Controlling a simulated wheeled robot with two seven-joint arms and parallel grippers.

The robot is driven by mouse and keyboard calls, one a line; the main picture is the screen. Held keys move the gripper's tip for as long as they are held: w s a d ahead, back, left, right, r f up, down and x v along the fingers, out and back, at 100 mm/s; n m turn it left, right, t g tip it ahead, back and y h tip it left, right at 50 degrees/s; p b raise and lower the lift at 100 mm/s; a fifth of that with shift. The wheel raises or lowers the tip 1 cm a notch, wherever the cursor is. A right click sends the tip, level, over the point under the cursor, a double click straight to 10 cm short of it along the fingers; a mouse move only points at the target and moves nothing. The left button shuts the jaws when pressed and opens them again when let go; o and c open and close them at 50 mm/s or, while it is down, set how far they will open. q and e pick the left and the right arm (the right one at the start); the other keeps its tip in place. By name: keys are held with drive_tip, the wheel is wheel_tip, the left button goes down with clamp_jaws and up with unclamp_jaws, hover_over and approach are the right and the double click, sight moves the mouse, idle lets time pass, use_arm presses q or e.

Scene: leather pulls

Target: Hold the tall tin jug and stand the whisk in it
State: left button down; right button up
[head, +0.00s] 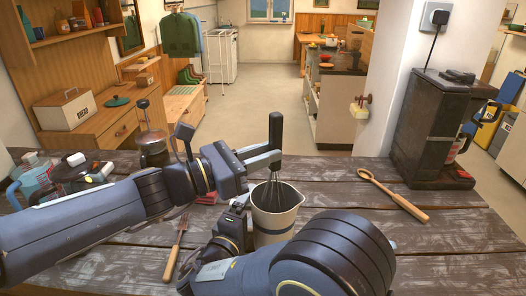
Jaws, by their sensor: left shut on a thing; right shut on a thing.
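The tall tin jug (272,224) is cream with a dark band and a spout at its right. It stands upright on the wooden table. My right gripper (243,212) is shut on the jug at its left side; my forearm hides part of the grip. The whisk has a dark upright handle (275,131) and thin wires (272,194). My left gripper (272,160) is shut on the whisk above the jug. The whisk's wires reach down inside the jug's mouth. Whether they touch the bottom is hidden.
A wooden spoon (393,195) lies to the right, before a dark coffee machine (438,130). A fork with a wooden handle (176,247) lies left of the jug. A French press (153,148) and several items crowd the table's left.

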use_arm(q)
drive_tip(key=c, duration=1.2)
unclamp_jaws()
drive_tip(key=shift+a, duration=0.1)
drive_tip(key=v, duration=1.2)
drive_tip(key=shift+f, duration=0.1)
use_arm(e)
drive_tip(key=o, duration=0.6)
drive_tip(key=shift+s, duration=0.1)
